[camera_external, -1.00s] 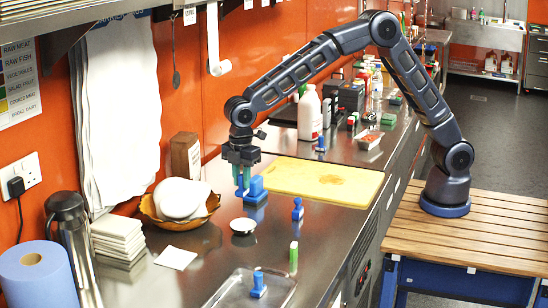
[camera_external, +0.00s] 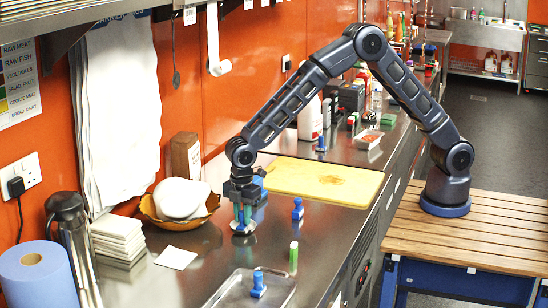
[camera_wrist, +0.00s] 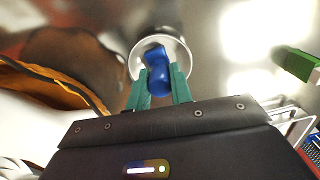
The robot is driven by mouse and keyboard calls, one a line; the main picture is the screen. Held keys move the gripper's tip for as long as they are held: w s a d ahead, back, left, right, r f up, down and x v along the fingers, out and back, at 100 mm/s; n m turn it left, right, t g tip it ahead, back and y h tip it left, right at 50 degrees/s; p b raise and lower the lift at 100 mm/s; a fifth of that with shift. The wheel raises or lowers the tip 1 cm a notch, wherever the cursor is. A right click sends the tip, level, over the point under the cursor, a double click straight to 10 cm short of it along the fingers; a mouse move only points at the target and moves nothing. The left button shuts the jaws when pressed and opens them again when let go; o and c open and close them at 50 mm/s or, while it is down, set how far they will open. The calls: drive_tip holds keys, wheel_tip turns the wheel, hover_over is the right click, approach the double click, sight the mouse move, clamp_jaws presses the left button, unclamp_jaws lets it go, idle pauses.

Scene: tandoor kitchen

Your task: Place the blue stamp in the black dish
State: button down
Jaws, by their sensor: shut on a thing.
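The blue stamp (camera_wrist: 158,78) is between the two green fingers of my gripper (camera_external: 243,228), which is shut on it. In the wrist view it shows between the fingertips (camera_wrist: 160,88), with its far end over the small round dish (camera_wrist: 183,55). The dish has a pale, shiny rim and sits on the steel counter, directly below my gripper in the external view (camera_external: 233,227). I cannot tell whether the stamp touches the dish. The fingers hide most of the stamp and part of the dish in the external view.
A wicker bowl (camera_external: 211,207) with white rounds stands left of my gripper. A yellow board (camera_external: 325,181) lies behind. Another blue stamp-like piece (camera_external: 298,210) stands to the right, with a green piece (camera_external: 293,258) and a metal tray (camera_external: 228,293) holding a blue piece (camera_external: 258,286) in front.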

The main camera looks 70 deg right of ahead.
drive_tip(key=c, duration=1.3)
unclamp_jaws()
drive_tip(key=shift+f, duration=0.1)
drive_tip(key=shift+o, duration=0.2)
wheel_tip(320, 180, up, 12)
drive_tip(key=s+d+r+m+t, duration=0.1)
drive_tip(key=s+d+r+m, duration=0.25)
drive_tip(key=d+r, duration=0.45)
drive_tip(key=s+d+r+m+t, duration=0.15)
drive_tip(key=s+d+r, duration=0.3)
drive_tip(key=d, duration=0.85)
drive_tip(key=s+d+r+m, duration=0.3)
drive_tip(key=d+r, duration=0.3)
drive_tip(key=d, duration=0.4)
drive_tip(key=s+d+m+t, duration=0.1)
drive_tip(key=s+d+m, duration=0.3)
drive_tip(key=s+d, duration=0.5)
drive_tip(key=s+d+f+m+t, duration=0.1)
drive_tip(key=s+d+m, duration=0.3)
drive_tip(key=s+d, duration=0.5)
drive_tip(key=shift+s+f, duration=0.25)
drive_tip(key=shift+s, duration=2.4)
